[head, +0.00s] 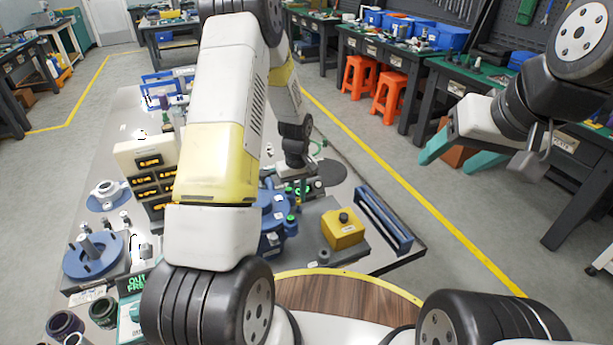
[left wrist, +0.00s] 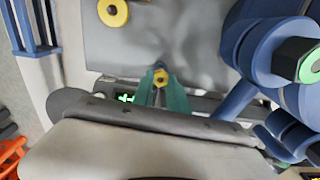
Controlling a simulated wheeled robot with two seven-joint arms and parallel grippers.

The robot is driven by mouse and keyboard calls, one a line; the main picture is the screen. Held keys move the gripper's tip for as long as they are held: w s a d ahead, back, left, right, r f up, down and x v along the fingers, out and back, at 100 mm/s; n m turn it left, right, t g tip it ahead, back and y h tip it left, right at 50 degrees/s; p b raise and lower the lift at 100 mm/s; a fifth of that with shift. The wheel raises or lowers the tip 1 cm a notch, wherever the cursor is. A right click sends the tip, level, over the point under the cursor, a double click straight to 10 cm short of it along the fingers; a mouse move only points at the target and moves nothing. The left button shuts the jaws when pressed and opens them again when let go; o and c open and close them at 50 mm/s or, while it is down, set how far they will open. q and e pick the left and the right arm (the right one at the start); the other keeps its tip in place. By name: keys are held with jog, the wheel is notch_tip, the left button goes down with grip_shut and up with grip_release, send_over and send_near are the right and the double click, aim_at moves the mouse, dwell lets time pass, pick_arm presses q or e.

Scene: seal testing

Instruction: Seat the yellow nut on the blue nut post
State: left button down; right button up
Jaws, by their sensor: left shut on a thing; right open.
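A small yellow nut (left wrist: 160,78) is between the teal fingertips of my left gripper (left wrist: 161,86) in the left wrist view. My left gripper is shut on it. A small blue piece (left wrist: 158,66), which looks like the nut post, shows right at the nut. I cannot tell whether the nut is around the post or just beside it. In the head view my left arm and wrist hide the nut, and I cannot make out the post. My right gripper (head: 447,158) is open and empty, high at the right, away from the table.
Blue fixtures (head: 275,222) stand close to my left gripper; one with a dark, green-ringed top (left wrist: 310,65) is at the right in the wrist view. A yellow box (head: 342,230) and a blue frame (head: 384,222) lie near the table's right edge.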

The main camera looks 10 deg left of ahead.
pick_arm(q)
jog(key=shift+f, duration=0.9)
dwell(1.0)
jog(key=c, duration=1.2)
grip_release()
jog(key=shift+c, duration=0.2)
notch_tip(320, 180, up, 9)
